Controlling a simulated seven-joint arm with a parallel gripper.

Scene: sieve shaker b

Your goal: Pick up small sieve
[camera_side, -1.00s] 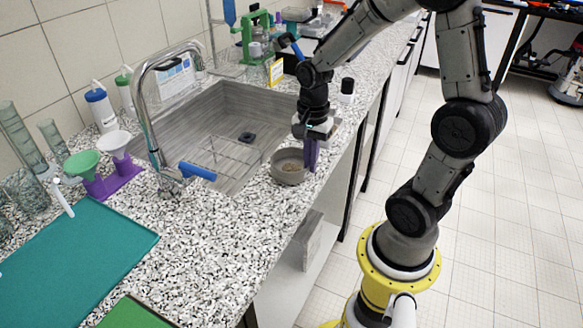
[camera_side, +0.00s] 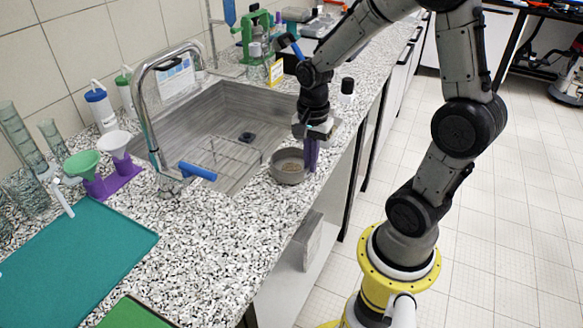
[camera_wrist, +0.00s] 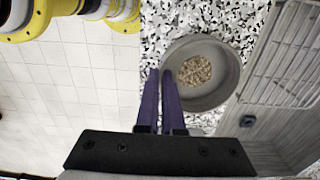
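The small sieve (camera_side: 287,167), a round grey pan with tan grains inside, sits upright on the speckled counter beside the sink's front corner. It also shows in the wrist view (camera_wrist: 202,98). My gripper (camera_side: 311,165) points down at the sieve's right side. In the wrist view my gripper's two purple fingers (camera_wrist: 161,75) are close together with a narrow gap. They straddle the sieve's near wall, one outside and one over the inside. They appear shut on the wall; the contact itself is hard to see. The sieve does not look lifted.
A grey sink (camera_side: 240,110) with a wire rack (camera_side: 222,155) lies left of the sieve. A chrome faucet (camera_side: 148,110), a funnel stand (camera_side: 112,182) and a teal mat (camera_side: 75,260) are farther left. The counter's front edge is close to the gripper.

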